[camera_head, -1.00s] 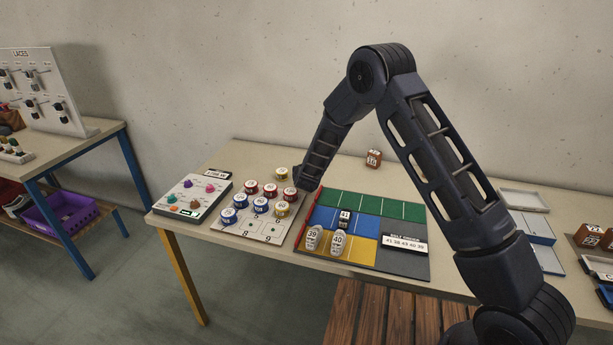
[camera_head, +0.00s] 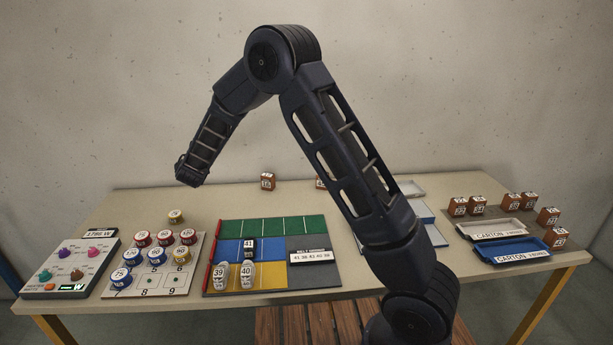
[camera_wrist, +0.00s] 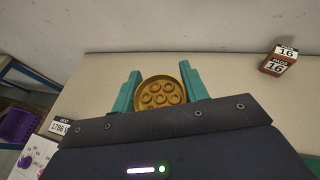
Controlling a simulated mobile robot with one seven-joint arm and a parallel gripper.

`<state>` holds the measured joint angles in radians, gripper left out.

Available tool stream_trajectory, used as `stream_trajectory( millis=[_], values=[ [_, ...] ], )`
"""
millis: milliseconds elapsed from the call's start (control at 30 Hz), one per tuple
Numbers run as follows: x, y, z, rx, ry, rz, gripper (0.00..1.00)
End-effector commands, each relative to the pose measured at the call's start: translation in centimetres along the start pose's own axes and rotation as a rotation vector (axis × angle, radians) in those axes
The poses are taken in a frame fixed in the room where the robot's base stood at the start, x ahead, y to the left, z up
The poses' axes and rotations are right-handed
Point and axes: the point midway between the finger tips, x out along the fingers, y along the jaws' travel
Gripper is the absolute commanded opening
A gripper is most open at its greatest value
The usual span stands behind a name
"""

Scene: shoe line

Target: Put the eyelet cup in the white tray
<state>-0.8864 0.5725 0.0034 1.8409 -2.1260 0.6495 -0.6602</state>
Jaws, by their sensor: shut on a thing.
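The eyelet cup (camera_wrist: 160,92) is a round golden cup with several ring-shaped eyelets inside. In the wrist view it sits between the two teal fingers of my gripper (camera_wrist: 160,93), which is shut on it. Another white tray (camera_head: 492,228), with a CARTON label, lies farther right.
A coloured mat (camera_head: 313,281) holds several shoe-size pieces. An orange box (camera_head: 267,181) stands at the back. A blue tray (camera_head: 516,250) and several orange boxes are at right.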

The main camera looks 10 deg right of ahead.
Motion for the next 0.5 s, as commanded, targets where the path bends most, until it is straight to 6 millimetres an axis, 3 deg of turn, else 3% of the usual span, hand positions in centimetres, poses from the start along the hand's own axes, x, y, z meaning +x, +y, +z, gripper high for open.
stream_trajectory(
  millis=[167, 267, 367, 500],
  values=[
    [0.3, -0.7, 0.2, 0.005, -0.001, -0.010, 0.18],
    [1.1, -2.5, 0.5, 0.017, -0.003, -0.039, 0.18],
    [2.3, -5.6, 1.1, 0.038, -0.006, -0.088, 0.18],
    [4.1, -11.4, 2.0, 0.078, -0.009, -0.177, 0.18]
  ],
)
